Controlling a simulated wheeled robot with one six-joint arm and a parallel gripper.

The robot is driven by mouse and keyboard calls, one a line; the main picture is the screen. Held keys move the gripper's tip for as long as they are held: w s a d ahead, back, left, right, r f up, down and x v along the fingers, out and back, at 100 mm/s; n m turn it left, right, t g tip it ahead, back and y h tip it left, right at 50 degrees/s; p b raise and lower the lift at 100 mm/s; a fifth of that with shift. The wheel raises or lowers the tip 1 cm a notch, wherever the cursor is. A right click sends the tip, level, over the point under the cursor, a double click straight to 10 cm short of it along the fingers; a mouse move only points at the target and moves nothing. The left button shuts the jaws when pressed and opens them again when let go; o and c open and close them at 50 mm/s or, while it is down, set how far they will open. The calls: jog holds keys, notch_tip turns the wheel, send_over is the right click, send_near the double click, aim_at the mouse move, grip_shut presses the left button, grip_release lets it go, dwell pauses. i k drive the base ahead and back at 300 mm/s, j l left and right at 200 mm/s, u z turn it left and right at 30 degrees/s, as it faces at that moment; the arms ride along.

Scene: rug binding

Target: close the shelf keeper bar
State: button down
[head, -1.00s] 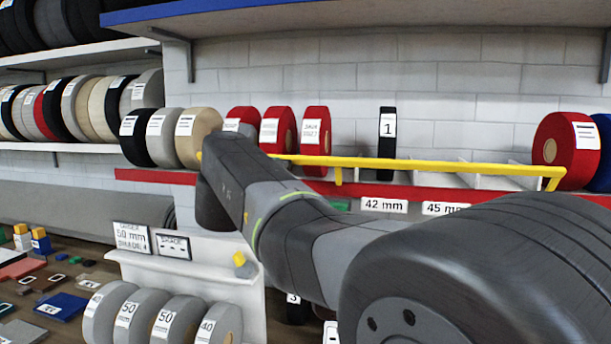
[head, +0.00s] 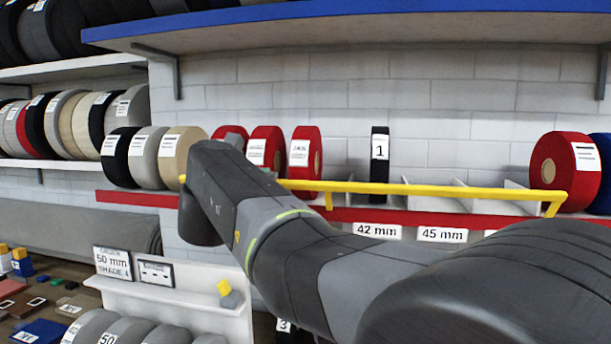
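The yellow keeper bar (head: 430,189) runs level along the front of the red-edged shelf (head: 345,214), a little above its edge. Short yellow posts show at its right end and near the middle. My arm crosses in front of its left part, and a short yellow bit shows just left of my arm. I cannot tell whether the bar is latched. Red rolls (head: 266,148) and a narrow black roll (head: 379,154) labelled 1 stand behind it. My gripper is not in view; it is hidden behind or beyond my arm links.
A blue-edged shelf (head: 350,26) overhangs above. A red roll (head: 566,171) stands at the shelf's right end. A white rack (head: 180,302) with signs and grey rolls is at lower left, beside a table with coloured blocks (head: 40,331). Shelf bays right of the black roll look empty.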

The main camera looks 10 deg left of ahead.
aim_at(556, 197)
jog(key=k, duration=0.15)
jog(key=l+u, duration=0.2)
jog(key=u, duration=0.2)
jog(key=l+u, duration=0.2)
jog(key=u, duration=0.2)
jog(key=l+u, duration=0.2)
jog(key=u, duration=0.2)
